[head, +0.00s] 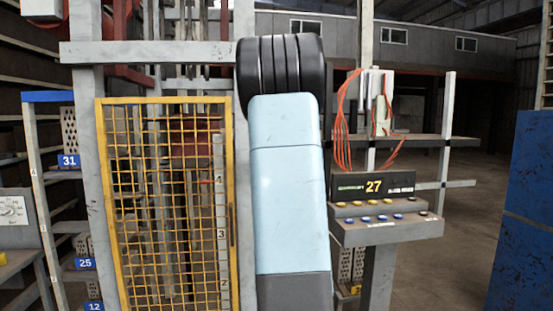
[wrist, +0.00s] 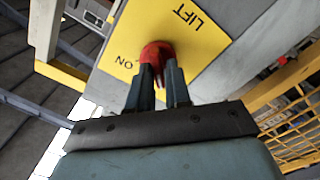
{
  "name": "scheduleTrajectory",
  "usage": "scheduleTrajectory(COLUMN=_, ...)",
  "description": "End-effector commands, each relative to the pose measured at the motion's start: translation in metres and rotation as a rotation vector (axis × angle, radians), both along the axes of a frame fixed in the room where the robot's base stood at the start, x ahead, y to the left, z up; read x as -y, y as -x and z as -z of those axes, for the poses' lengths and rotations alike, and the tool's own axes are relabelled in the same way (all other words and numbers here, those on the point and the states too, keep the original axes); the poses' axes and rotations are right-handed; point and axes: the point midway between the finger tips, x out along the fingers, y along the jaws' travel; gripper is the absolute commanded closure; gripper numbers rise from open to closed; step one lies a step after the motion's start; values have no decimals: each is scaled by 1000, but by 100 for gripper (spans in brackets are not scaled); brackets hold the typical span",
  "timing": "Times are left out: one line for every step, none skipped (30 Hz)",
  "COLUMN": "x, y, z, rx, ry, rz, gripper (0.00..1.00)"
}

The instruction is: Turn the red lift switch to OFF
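In the wrist view, the red lift switch (wrist: 157,50) is a round red knob on a yellow plate (wrist: 205,52). The plate reads LIFT and, to the left of the knob, ON, both turned in this view. No OFF label is readable. My gripper (wrist: 159,68) is at the knob, one dark finger on each side of its red handle. The fingers appear closed on the handle, with red filling the gap between their tips. In the head view my own arm stands in the middle, and neither the switch nor my gripper shows.
A yellow mesh gate (head: 170,200) stands left of my arm. A console (head: 385,230) with coloured buttons and a display reading 27 is on the right, with orange cables (head: 342,125) above. A blue panel (head: 525,210) is at far right. Open floor lies between console and panel.

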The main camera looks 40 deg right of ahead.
Motion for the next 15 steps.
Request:
scheduleTrajectory(x=0, y=0, z=0, rx=0, ry=0, rz=0, gripper=78)
scheduleTrajectory(x=0, y=0, z=0, rx=1, ry=0, rz=-1, gripper=75)
scheduleTrajectory(x=0, y=0, z=-1, rx=2, ry=1, rz=-1, gripper=71)
scheduleTrajectory(x=0, y=0, z=-1, rx=2, ry=1, rz=-1, gripper=68)
scheduleTrajectory(x=0, y=0, z=-1, rx=2, ry=1, rz=-1, gripper=65)
scheduleTrajectory(x=0, y=-1, z=-2, rx=4, ry=1, rz=-1, gripper=62)
scheduleTrajectory(x=-1, y=-1, z=-2, rx=4, ry=1, rz=-1, gripper=62)
scheduleTrajectory(x=-1, y=-1, z=-2, rx=4, ry=1, rz=-1, gripper=62)
scheduleTrajectory(x=-1, y=-1, z=-2, rx=5, ry=2, rz=-2, gripper=62)
scheduleTrajectory(x=-1, y=-1, z=-2, rx=5, ry=2, rz=-2, gripper=62)
scheduleTrajectory(x=-1, y=-1, z=-3, rx=5, ry=2, rz=-2, gripper=62)
scheduleTrajectory(x=-1, y=-1, z=-3, rx=6, ry=2, rz=-2, gripper=62)
scheduleTrajectory(x=-1, y=-1, z=-3, rx=6, ry=2, rz=-2, gripper=62)
scheduleTrajectory(x=-1, y=0, z=-3, rx=6, ry=2, rz=-2, gripper=62)
scheduleTrajectory(x=-2, y=1, z=-3, rx=6, ry=2, rz=-2, gripper=62)
